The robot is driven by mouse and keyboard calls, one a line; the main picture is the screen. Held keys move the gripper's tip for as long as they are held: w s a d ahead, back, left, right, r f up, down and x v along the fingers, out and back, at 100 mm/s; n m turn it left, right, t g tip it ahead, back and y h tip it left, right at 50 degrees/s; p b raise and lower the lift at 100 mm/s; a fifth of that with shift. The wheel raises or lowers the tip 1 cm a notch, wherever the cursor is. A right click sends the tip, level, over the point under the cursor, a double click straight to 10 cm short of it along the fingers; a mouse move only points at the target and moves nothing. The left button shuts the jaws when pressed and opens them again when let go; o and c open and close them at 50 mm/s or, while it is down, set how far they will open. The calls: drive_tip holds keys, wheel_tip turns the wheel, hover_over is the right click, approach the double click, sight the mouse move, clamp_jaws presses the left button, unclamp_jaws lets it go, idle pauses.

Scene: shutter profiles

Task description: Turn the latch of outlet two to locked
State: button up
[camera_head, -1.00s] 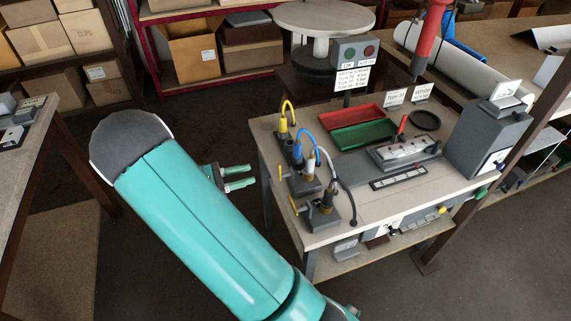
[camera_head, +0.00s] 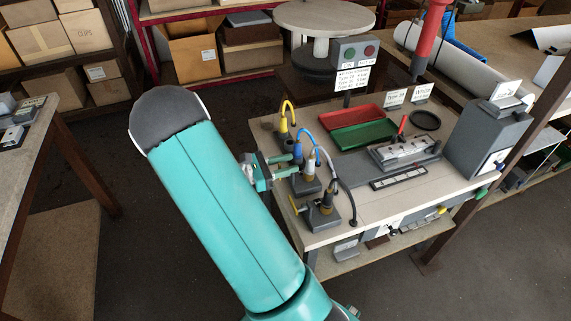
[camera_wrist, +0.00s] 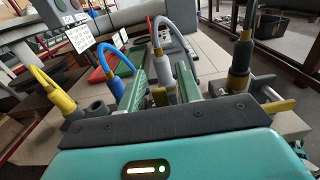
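My gripper (camera_head: 297,165) is at the left edge of the bench among the outlets. In the wrist view its two green fingers (camera_wrist: 161,90) stand apart. A grey plug with a pale collar (camera_wrist: 161,72) shows between them; whether they touch it I cannot tell. A yellow latch lever (camera_head: 303,210) sticks out left of the front block and shows in the wrist view (camera_wrist: 279,106). The middle block's latch is hidden by my gripper. No outlet number is readable.
Curved cables rise from the plugs close to the gripper. A red tray (camera_head: 353,116) and a green tray (camera_head: 364,134) lie behind them. A grey fixture (camera_head: 404,153) and a grey box (camera_head: 487,140) stand further right. Floor left of the bench is clear.

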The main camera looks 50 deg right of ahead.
sight(280, 165)
clamp_jaws()
drive_tip(key=shift+w+n, duration=0.15)
drive_tip(key=shift+n, duration=0.15)
drive_tip(key=w+f+n, duration=0.1)
drive_tip(key=n, duration=0.3)
drive_tip(key=w+d+f+n, duration=0.1)
drive_tip(key=n, duration=0.4)
drive_tip(key=w+d+f+n, duration=0.1)
drive_tip(key=n, duration=0.3)
drive_tip(key=shift+w, duration=0.35)
drive_tip(key=shift+w+f+n, duration=0.1)
drive_tip(key=shift+f+n, duration=0.35)
drive_tip(key=shift+n, duration=0.65)
drive_tip(key=shift+f+n, duration=0.45)
drive_tip(key=shift+n, duration=0.65)
